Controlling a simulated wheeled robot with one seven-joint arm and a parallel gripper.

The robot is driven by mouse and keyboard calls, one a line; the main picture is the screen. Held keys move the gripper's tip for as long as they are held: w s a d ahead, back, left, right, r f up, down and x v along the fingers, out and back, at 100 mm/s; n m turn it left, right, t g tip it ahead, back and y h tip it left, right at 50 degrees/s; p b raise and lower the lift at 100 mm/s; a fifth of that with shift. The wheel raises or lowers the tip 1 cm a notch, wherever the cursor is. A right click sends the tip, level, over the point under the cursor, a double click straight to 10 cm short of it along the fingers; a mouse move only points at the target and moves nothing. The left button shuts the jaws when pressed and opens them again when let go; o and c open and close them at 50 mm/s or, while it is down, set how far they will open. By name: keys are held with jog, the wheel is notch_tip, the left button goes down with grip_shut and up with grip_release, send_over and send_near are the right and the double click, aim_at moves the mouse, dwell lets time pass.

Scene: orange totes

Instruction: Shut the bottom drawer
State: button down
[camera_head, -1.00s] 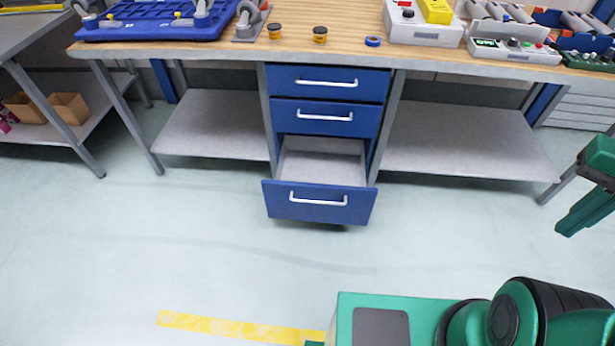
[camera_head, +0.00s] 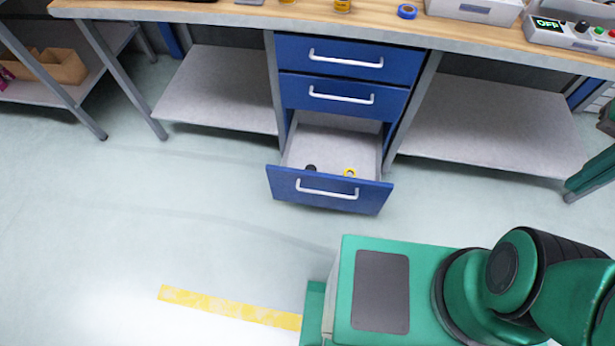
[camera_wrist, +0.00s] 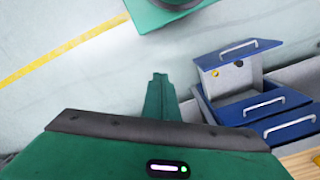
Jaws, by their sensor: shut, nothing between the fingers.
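The bottom drawer (camera_head: 330,190) of the blue drawer unit is pulled out, with its grey inside showing. A small dark round thing (camera_head: 310,168) and a small yellow thing (camera_head: 349,172) lie in it behind the front panel. The drawer's blue front, with a white bar handle, also shows in the wrist view (camera_wrist: 240,52) at the upper right. My gripper (camera_wrist: 159,78) is shut and empty in the wrist view, left of the drawer and apart from it. Part of my green arm end shows at the right edge of the head view.
The two upper drawers, the top one (camera_head: 345,60) and the middle one (camera_head: 340,95), are shut under the wooden workbench (camera_head: 380,20). Grey shelves (camera_head: 218,95) flank the unit. Open floor (camera_head: 180,220) with a yellow line (camera_head: 230,310) lies in front.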

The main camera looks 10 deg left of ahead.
jog(key=w+a+f+n+h, duration=0.2)
jog(key=w+a+f+n, duration=0.5)
jog(key=w, duration=0.2)
jog(key=w+a+f+n+h, duration=0.2)
jog(key=w+a+f+n, duration=0.45)
jog(key=w+n, duration=0.2)
jog(key=a+f+n+t, duration=0.3)
jog(key=a+f+n, duration=0.5)
jog(key=a, duration=0.4)
jog(key=a+f+n+t, duration=0.3)
jog(key=a+f+n, duration=0.3)
jog(key=a+f, duration=0.5)
jog(key=s+a+f+n+t+y, duration=0.3)
jog(key=s+a+f+n, duration=0.6)
jog(key=a+f+n, duration=0.3)
send_near(308, 177)
jog(key=shift+n, duration=0.25)
jog(key=shift+x, duration=2.65)
